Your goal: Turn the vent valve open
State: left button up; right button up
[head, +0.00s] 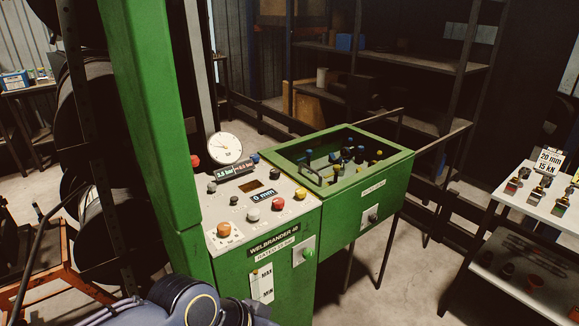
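The green crimper cabinet (234,278) stands left of centre with a sloped white control panel (229,244). No part is readably labelled as the vent valve, so I cannot tell which knob it is. Candidates are a green knob (309,254) on the cabinet front, a black knob (374,216) on the side box front, and a red knob (195,160) on the column. The panel carries an orange button (224,229), a red button (278,204) and several dark knobs. A round gauge (225,148) stands behind it. Part of my arm shows at the bottom left; neither gripper is visible.
A green open box (350,206) with several dark and yellow-topped parts adjoins the cabinet's right. A white table (530,215) with fittings stands at the far right. Dark shelving (400,58) is behind. A green column (160,120) rises at left. Floor between box and table is open.

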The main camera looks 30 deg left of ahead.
aim_at(277, 203)
jog(key=i+u, duration=0.4)
jog(key=i+l+u, duration=0.3)
jog(key=i+u, duration=0.15)
jog(key=i, duration=0.15)
jog(key=i+l+u, duration=0.4)
jog(key=i+u, duration=0.1)
jog(key=u, duration=2.05)
